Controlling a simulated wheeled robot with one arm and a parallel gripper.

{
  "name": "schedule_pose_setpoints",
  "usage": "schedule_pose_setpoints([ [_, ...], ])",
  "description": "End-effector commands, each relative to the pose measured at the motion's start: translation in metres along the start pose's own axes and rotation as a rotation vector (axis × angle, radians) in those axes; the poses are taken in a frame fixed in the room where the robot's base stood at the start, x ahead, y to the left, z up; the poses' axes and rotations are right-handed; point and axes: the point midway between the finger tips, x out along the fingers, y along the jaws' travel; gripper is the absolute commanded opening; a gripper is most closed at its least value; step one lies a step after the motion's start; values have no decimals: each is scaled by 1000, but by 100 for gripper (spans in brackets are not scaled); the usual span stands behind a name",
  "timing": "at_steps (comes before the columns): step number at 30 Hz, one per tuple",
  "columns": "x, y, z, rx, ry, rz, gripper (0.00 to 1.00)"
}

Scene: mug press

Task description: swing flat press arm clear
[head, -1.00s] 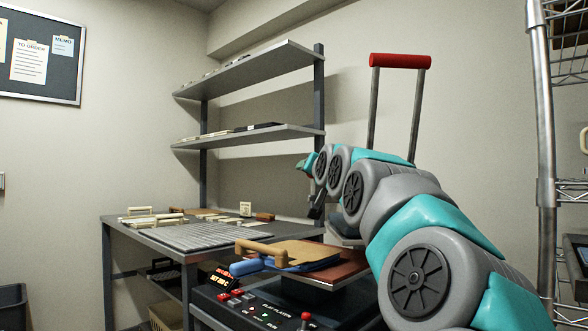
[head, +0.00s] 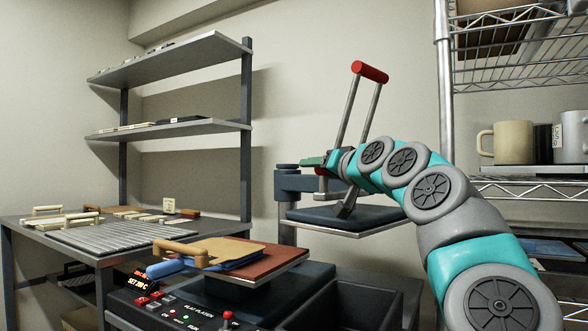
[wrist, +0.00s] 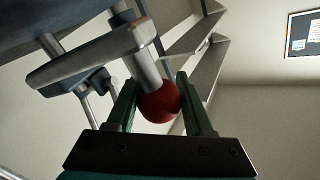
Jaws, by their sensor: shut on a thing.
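The flat press stands in the head view, with a brown lower platen (head: 285,262) above its control panel (head: 185,312). Its upper platen (head: 345,222) hangs behind and to the right of the lower platen, apart from it. A tall lever with a red grip (head: 370,72) rises from the upper platen. My gripper (head: 318,163) is beside the press's blue-grey swing arm (head: 290,185). In the wrist view, my gripper (wrist: 160,100) has its green fingers on either side of a red knob (wrist: 160,105) on a metal stem, shut on it.
A tan piece with a wooden handle (head: 180,247) and a blue-handled item (head: 165,270) lie on the lower platen. A dark open bin (head: 345,305) stands right of the press. A wire rack with mugs (head: 513,142) is at the right. A work table (head: 120,238) is at the left.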

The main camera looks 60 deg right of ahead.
Motion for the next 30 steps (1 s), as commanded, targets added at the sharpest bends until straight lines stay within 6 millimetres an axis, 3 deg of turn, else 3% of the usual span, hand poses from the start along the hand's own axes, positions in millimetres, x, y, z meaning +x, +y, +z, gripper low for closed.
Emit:
schedule_pose_setpoints([
  [9, -8, 21, -15, 0, 12, 3, 0],
  [23, -9, 22, -17, -1, 12, 2, 0],
  [24, -9, 22, -17, -1, 12, 2, 54],
  [30, -7, 22, -15, -1, 8, 1, 77],
])
